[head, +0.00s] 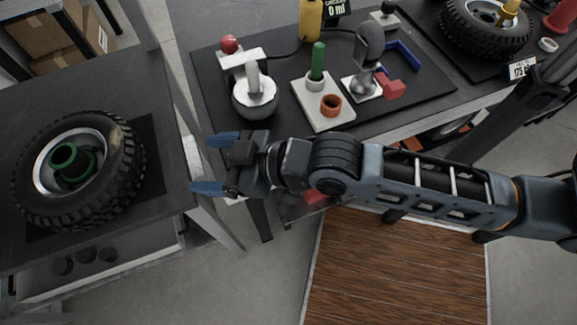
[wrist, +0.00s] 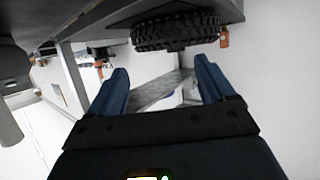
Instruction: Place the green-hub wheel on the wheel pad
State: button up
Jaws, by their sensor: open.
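The green-hub wheel (head: 122,176), a black knobby tyre with a silver rim and green hub, lies on a dark square pad (head: 151,178) on the left table in the head view. The pad's edges show around the tyre. My gripper (head: 212,164) is open and empty, right of the wheel and apart from it, with its blue fingers pointing left. In the wrist view a black tyre (wrist: 176,32) shows edge-on beyond my open gripper (wrist: 161,67); its hub cannot be made out there.
A workbench at the back holds a dark mat (head: 215,110) with tools, a white block (head: 324,117) with coloured parts, and another tyre (head: 478,38) at the right. A gap separates the left table (head: 40,100) from the workbench. Brown boxes (head: 60,35) sit on a shelf at upper left.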

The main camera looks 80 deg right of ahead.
jog(key=a+v, duration=0.2)
jog(key=v, duration=1.7)
jog(key=shift+s+a+m+t+h, duration=0.15)
jog(key=shift+s+m+t+h, duration=0.2)
jog(key=shift+m+t+h, duration=0.05)
jog(key=shift+a+r, duration=0.1)
